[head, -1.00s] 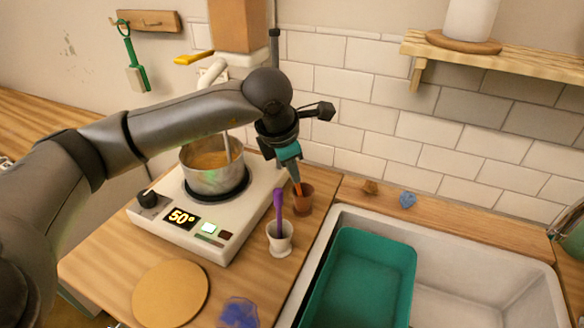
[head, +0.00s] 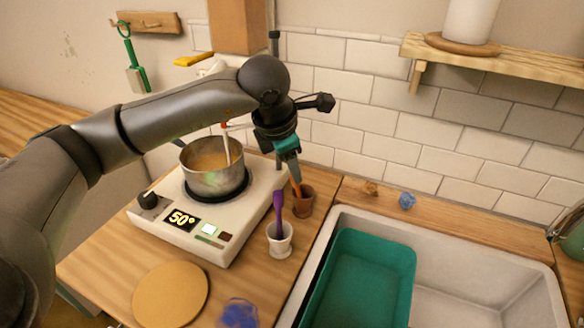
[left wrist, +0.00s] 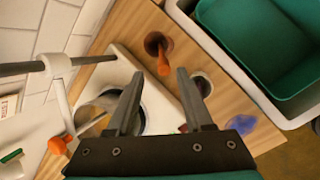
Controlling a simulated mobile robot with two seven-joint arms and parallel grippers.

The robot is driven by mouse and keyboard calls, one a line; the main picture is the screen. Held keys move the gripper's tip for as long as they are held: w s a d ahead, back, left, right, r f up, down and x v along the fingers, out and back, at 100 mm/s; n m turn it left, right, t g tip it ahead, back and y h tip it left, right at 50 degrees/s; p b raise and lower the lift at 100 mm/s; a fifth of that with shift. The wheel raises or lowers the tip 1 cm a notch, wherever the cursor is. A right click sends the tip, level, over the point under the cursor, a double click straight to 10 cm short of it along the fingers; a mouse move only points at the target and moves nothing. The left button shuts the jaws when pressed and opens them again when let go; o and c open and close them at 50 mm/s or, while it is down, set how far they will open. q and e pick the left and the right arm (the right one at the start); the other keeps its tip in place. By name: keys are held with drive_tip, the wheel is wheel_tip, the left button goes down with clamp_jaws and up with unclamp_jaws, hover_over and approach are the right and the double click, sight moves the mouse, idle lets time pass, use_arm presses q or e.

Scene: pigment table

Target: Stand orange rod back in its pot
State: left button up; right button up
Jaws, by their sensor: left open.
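The orange rod (head: 296,190) stands in the brown pot (head: 304,203) behind the right side of the hot plate, leaning a little. In the left wrist view the orange rod (left wrist: 163,63) rises from the brown pot (left wrist: 155,41), its end close to the gap between my fingertips. My left gripper (head: 294,174) points down just above the rod. In the left wrist view my left gripper (left wrist: 158,74) is open, its fingers apart with nothing clamped between them. Whether a finger touches the rod, I cannot tell. My right gripper is not in view.
A white pot (head: 280,243) with a purple rod (head: 278,206) stands just in front. The hot plate (head: 150,226) bears a saucepan (head: 205,182) with an orange-tipped stick. A sink (head: 460,270) with a green tub (head: 350,248) lies right. A round board (head: 170,294) lies in front.

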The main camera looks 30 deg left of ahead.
use_arm(q)
drive_tip(key=v, duration=1)
drive_tip(key=shift+f, duration=0.1)
